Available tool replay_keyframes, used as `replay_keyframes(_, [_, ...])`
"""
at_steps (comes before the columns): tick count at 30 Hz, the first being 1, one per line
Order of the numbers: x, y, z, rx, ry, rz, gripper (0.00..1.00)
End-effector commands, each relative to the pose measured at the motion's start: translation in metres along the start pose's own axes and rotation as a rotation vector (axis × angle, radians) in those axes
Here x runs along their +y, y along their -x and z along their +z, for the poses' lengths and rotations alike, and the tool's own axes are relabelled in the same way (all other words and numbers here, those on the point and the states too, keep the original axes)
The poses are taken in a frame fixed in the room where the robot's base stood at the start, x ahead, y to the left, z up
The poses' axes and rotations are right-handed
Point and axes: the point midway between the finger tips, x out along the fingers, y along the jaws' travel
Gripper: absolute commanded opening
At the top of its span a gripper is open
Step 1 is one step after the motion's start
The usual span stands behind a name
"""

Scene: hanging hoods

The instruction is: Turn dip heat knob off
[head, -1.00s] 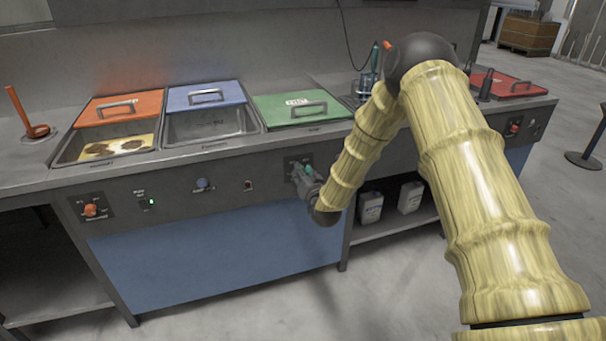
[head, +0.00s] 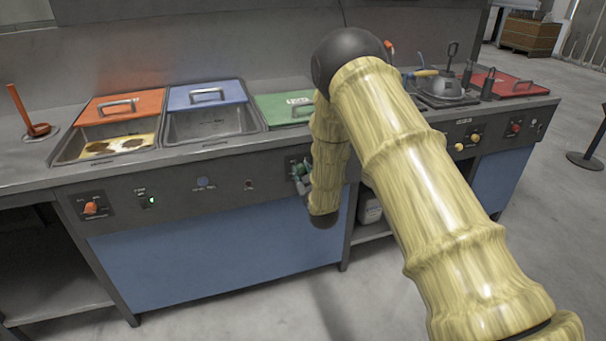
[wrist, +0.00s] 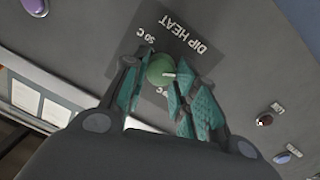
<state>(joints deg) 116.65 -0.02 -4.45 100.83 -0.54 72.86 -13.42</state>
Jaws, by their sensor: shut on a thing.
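The dip heat knob (wrist: 160,69) is green and round with a pale pointer mark, on a dark plate lettered "DIP HEAT" (wrist: 205,45) in the wrist view. The plate looks turned nearly upside down there. My gripper (wrist: 158,90) has teal finger pads, one on each side of the knob, and is shut on it. In the head view my gripper (head: 301,172) is at the front panel below the green lid, and my arm hides part of that area. The pointer's exact setting is hard to read.
The grey front panel (head: 225,192) also carries an orange knob (head: 90,208), a lit green switch (head: 151,200) and a blue button (head: 202,182). Above are tanks with orange (head: 120,107), blue (head: 205,95) and green (head: 283,108) lids. Yellow knobs (head: 475,137) sit further right.

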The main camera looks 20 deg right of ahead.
Motion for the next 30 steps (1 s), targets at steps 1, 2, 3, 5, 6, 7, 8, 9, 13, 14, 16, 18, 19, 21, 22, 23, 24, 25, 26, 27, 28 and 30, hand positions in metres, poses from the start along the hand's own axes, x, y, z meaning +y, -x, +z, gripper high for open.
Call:
replay_keyframes(1, [-0.0010, 0.0015, 0.0035, -0.005, 0.012, -0.001, 0.04])
replay_keyframes(2, [-0.0010, 0.0015, 0.0035, -0.005, 0.017, -0.001, 0.04])
replay_keyframes(3, [-0.0011, 0.0015, 0.0035, -0.005, 0.023, -0.001, 0.04])
replay_keyframes(5, [-0.0012, 0.0016, 0.0035, -0.005, 0.031, -0.001, 0.05])
replay_keyframes(6, [-0.0013, 0.0016, 0.0035, -0.004, 0.034, -0.001, 0.04])
replay_keyframes(7, [-0.0013, 0.0016, 0.0035, -0.004, 0.036, -0.001, 0.04])
replay_keyframes(8, [-0.0012, 0.0016, 0.0035, -0.004, 0.037, -0.001, 0.04])
replay_keyframes(9, [-0.0012, 0.0016, 0.0035, -0.004, 0.038, -0.001, 0.04])
replay_keyframes(13, [-0.0012, 0.0016, 0.0036, -0.004, 0.038, -0.001, 0.04])
replay_keyframes(14, [-0.0012, 0.0016, 0.0036, -0.005, 0.037, -0.001, 0.04])
replay_keyframes(16, [-0.0012, 0.0017, 0.0037, -0.005, 0.037, -0.001, 0.04])
replay_keyframes(18, [-0.0012, 0.0017, 0.0037, -0.005, 0.037, -0.001, 0.30])
replay_keyframes(19, [-0.0012, 0.0016, 0.0036, -0.005, 0.037, -0.001, 0.36])
replay_keyframes(21, [-0.0011, 0.0014, 0.0032, -0.004, 0.037, 0.000, 0.48])
replay_keyframes(22, [-0.0010, 0.0013, 0.0029, -0.003, 0.037, 0.000, 0.50])
replay_keyframes(23, [-0.0009, 0.0011, 0.0027, -0.003, 0.036, 0.000, 0.50])
replay_keyframes(24, [-0.0008, 0.0010, 0.0023, -0.002, 0.036, 0.000, 0.50])
replay_keyframes(25, [-0.0007, 0.0009, 0.0021, -0.002, 0.036, 0.000, 0.50])
replay_keyframes(26, [-0.0007, 0.0008, 0.0020, -0.002, 0.036, 0.000, 0.50])
replay_keyframes(27, [-0.0006, 0.0007, 0.0017, -0.001, 0.036, 0.000, 0.50])
replay_keyframes(28, [-0.0006, 0.0007, 0.0016, -0.001, 0.036, 0.001, 0.50])
replay_keyframes(30, [-0.0005, 0.0007, 0.0013, -0.001, 0.036, 0.001, 0.50])
